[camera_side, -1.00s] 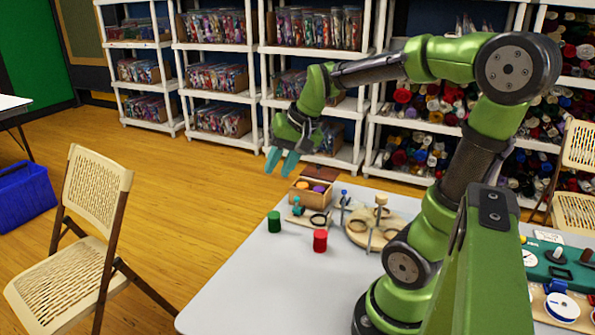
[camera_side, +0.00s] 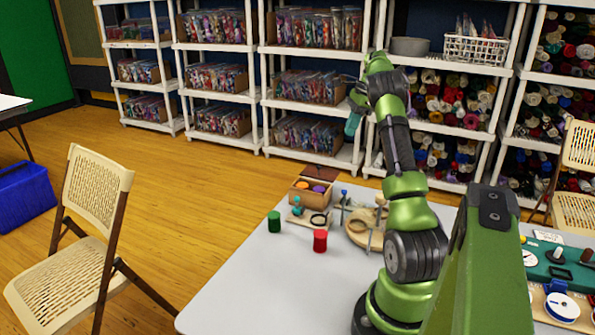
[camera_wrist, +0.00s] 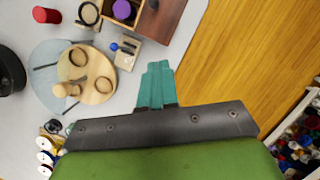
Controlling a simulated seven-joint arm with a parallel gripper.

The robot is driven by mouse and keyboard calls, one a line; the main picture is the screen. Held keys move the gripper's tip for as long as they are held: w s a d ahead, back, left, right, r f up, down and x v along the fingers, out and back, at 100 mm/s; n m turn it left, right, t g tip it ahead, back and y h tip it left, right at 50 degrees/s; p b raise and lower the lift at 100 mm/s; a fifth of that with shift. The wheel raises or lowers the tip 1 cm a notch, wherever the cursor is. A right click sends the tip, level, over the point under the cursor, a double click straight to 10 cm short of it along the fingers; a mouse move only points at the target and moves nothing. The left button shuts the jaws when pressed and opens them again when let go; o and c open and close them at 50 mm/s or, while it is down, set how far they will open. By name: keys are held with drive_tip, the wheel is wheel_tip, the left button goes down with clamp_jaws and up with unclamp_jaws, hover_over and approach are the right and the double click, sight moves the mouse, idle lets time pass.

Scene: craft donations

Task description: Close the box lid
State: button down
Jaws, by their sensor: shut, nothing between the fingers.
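The small wooden box (camera_side: 301,198) stands near the far edge of the grey table, with its brown lid (camera_side: 321,172) open and tipped back behind it. An orange round piece (camera_side: 303,185) and a purple round piece (camera_side: 319,189) show in the box. In the wrist view the box (camera_wrist: 108,12) is at the top edge, partly cut off, with the lid (camera_wrist: 160,18) to its right. My gripper (camera_side: 351,126) is raised above and to the right of the box, apart from it. Its teal fingers (camera_wrist: 157,80) are shut and empty.
A green cylinder (camera_side: 274,222) and a red cylinder (camera_side: 320,241) stand in front of the box. A round wooden board with pegs (camera_side: 362,229) is to its right. Shelves (camera_side: 265,75) stand behind the table. The table's front left is clear.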

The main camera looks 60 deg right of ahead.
approach(327, 174)
drive_tip(key=f, duration=0.2)
drive_tip(key=s+f, duration=0.1)
drive_tip(key=shift+d, duration=0.3)
drive_tip(key=shift+w+a, duration=0.35)
drive_tip(key=shift+w, duration=0.2)
drive_tip(key=shift+w+a, duration=0.3)
drive_tip(key=shift+w, duration=0.25)
drive_tip(key=shift+w+a+f, duration=0.2)
drive_tip(key=shift+w+a, duration=0.15)
drive_tip(key=shift+w, duration=0.2)
drive_tip(key=shift+a, duration=0.1)
drive_tip(key=a, duration=0.8)
drive_tip(key=shift+a, duration=0.2)
drive_tip(key=shift+f, duration=0.1)
